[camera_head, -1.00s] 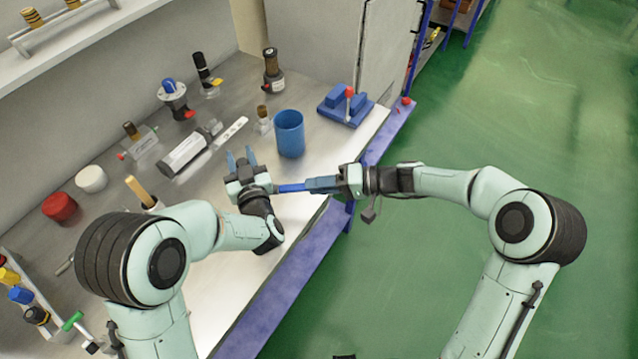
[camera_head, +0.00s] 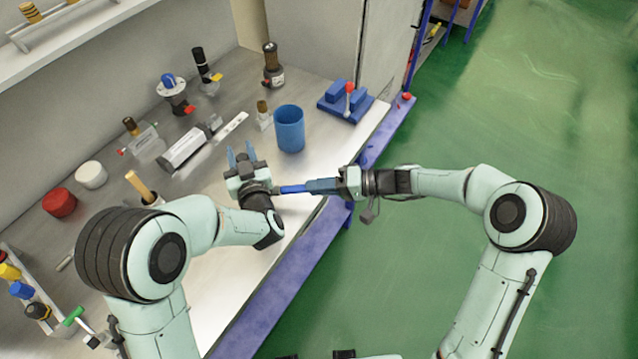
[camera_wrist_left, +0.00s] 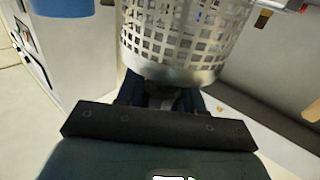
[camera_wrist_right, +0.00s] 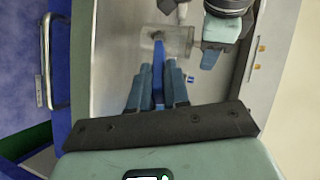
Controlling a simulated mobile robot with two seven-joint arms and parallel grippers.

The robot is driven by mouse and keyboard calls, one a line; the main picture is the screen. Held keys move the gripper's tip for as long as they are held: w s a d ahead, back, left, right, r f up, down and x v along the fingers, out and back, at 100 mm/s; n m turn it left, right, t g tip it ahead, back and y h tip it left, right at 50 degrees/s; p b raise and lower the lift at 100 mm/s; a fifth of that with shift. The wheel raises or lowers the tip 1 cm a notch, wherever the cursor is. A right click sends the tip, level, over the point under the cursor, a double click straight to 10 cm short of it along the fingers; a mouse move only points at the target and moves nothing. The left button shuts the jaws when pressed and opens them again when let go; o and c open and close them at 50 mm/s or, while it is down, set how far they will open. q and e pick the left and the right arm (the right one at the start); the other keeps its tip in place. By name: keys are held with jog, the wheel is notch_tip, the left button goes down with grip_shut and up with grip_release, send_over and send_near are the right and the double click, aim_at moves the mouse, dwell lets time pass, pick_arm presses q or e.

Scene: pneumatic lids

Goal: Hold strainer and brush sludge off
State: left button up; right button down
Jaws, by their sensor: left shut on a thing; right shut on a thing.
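My left gripper (camera_head: 241,155) is over the workbench and shut on the strainer. The strainer (camera_wrist_left: 183,38) is a perforated metal cylinder, large at the top of the left wrist view. It also shows as a see-through mesh in the right wrist view (camera_wrist_right: 180,40), but I cannot make it out in the head view. My right gripper (camera_head: 315,187) is shut on the brush (camera_head: 292,189), by its blue handle. In the right wrist view the brush's dark tip (camera_wrist_right: 157,37) overlaps the strainer. I cannot tell contact, and no sludge is clearly visible.
A blue cup (camera_head: 290,131) stands just beyond my grippers, with a blue block fixture (camera_head: 345,103) to its right. Red (camera_head: 59,203) and white (camera_head: 91,175) round containers stand at the left. Several fittings lie at the back. The bench front (camera_head: 300,225) is clear.

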jog(key=shift+f, duration=0.3)
jog(key=shift+f, duration=0.1)
jog(key=shift+f, duration=0.5)
jog(key=shift+r, duration=0.15)
jog(key=shift+w+r, duration=0.1)
jog(key=shift+r, duration=0.45)
jog(key=shift+w+d+r, duration=0.1)
jog(key=shift+r, duration=0.45)
jog(key=shift+r, duration=0.15)
